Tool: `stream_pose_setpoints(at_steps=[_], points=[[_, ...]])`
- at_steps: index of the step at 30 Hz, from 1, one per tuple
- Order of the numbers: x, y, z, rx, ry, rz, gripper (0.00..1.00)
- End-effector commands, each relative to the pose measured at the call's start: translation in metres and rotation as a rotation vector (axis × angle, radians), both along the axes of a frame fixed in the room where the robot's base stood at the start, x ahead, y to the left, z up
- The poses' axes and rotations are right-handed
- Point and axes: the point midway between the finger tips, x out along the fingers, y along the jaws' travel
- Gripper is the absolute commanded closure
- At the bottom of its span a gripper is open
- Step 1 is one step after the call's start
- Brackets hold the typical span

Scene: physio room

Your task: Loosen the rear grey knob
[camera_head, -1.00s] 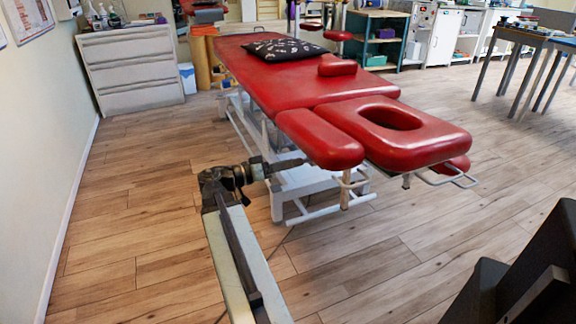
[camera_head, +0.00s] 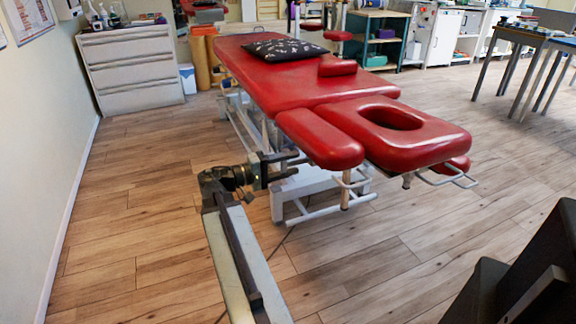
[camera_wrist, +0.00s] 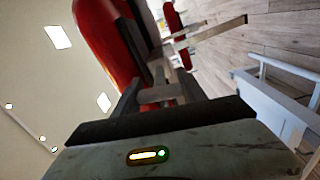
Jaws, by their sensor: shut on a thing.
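The red treatment table (camera_head: 285,88) runs back from the middle of the head view, with a red armrest pad (camera_head: 320,138) at its near left. My gripper (camera_head: 299,163) reaches in from the left, with its fingers just under that pad. In the wrist view my gripper (camera_wrist: 160,90) is shut on a small grey knob (camera_wrist: 160,94) below the red pad (camera_wrist: 104,38). The knob sits between the two fingers and is partly hidden by them. In the head view the knob is hidden from sight.
The white table frame (camera_head: 300,190) and its floor bar (camera_head: 330,211) are close beside my gripper. A headrest (camera_head: 420,142) with a hole lies to the right. A white drawer unit (camera_head: 133,75) stands at the back left. The wooden floor (camera_head: 150,215) at left is clear.

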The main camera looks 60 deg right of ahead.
Motion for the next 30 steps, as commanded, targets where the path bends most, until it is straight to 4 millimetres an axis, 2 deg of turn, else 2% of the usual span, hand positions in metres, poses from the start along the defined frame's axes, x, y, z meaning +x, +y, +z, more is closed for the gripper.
stream_pose_setpoints(at_steps=[12, 28, 29, 30], points=[[0.0013, -0.0016, 0.0006, 0.096, 0.135, 0.005, 0.91], [0.0012, -0.0013, 0.0007, 0.107, 0.15, 0.004, 0.91], [0.0012, -0.0013, 0.0007, 0.107, 0.15, 0.004, 0.43], [0.0012, -0.0012, 0.0006, 0.107, 0.15, 0.004, 0.31]])
